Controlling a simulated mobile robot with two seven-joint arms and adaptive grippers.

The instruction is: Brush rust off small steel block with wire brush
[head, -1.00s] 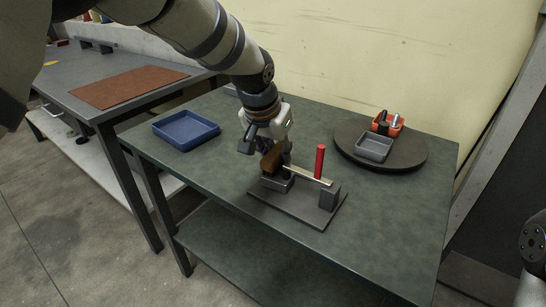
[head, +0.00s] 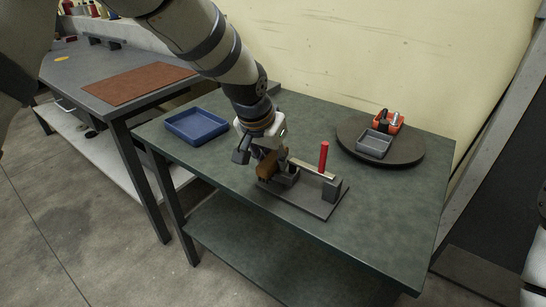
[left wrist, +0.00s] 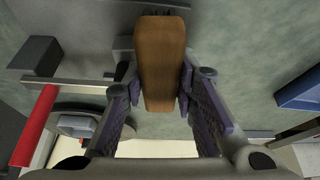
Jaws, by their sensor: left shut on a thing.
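My left gripper (head: 261,154) is shut on a wooden-handled brush (head: 268,164). In the left wrist view the brown handle (left wrist: 160,65) sits between the two finger pads, with dark bristles just showing at the top edge. The brush is at the left end of a dark fixture plate (head: 303,200), beside a dark grey block (head: 286,177). I cannot tell whether the bristles touch it. Another grey block (head: 331,189) stands at the plate's right end. I cannot tell which is the small steel block or see rust. My right gripper is out of view.
A light bar (head: 313,170) spans the fixture, with a red upright handle (head: 323,157) beside it. A blue tray (head: 196,126) lies at left. The bench front is clear.

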